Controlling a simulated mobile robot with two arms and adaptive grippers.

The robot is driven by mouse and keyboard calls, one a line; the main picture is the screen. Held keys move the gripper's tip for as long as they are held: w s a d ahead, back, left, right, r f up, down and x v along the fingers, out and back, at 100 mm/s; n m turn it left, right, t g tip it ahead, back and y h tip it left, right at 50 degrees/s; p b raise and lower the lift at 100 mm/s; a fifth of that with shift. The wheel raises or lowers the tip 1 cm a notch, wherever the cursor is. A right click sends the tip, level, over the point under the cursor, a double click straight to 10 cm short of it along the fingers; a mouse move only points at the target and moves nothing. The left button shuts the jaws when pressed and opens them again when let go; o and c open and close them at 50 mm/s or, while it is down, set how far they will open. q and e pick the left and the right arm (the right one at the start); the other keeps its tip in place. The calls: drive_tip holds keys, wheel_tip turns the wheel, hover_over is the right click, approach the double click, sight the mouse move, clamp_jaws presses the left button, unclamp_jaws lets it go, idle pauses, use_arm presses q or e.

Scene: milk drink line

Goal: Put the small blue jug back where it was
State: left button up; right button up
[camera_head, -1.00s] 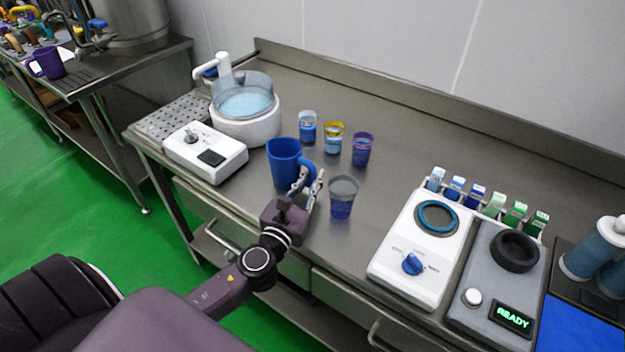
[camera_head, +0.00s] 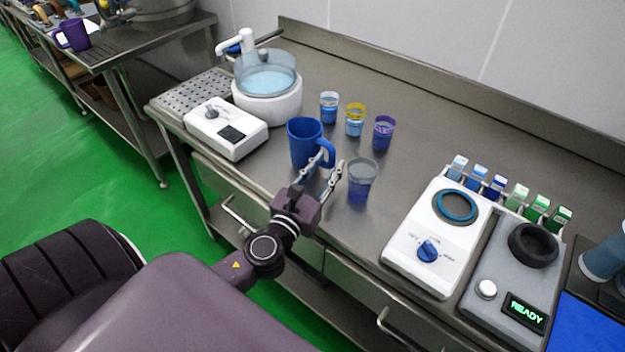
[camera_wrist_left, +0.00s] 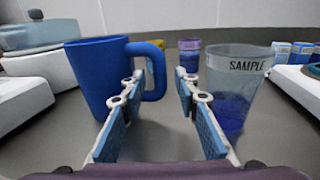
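The small blue jug (camera_head: 304,145) stands upright on the steel table, its handle toward the right. In the left wrist view the jug (camera_wrist_left: 92,75) is at the left and its handle (camera_wrist_left: 158,72) reaches toward the space between my fingers. My left gripper (camera_head: 331,168) is at the handle side of the jug, between it and a clear sample cup (camera_head: 362,182). In the left wrist view my left gripper (camera_wrist_left: 157,90) has its fingers apart with nothing clamped between them. I cannot tell whether the left finger touches the handle. My right gripper is not in view.
The sample cup (camera_wrist_left: 236,88) stands close to the right finger. Several small cups, including a yellow-rimmed one (camera_head: 355,120), stand behind. A white bowl machine (camera_head: 267,98) and a white control box (camera_head: 226,128) are left; a white dial device (camera_head: 436,240) is right.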

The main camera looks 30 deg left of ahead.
use_arm(q)
drive_tip(key=s, duration=0.2)
drive_tip(key=s+b, duration=0.1)
drive_tip(key=s, duration=0.2)
drive_tip(key=s+d+b, duration=0.1)
drive_tip(key=s, duration=0.2)
drive_tip(key=shift+s+f, duration=0.1)
drive_tip(key=shift+f, duration=0.05)
drive_tip(key=shift+s, duration=0.55)
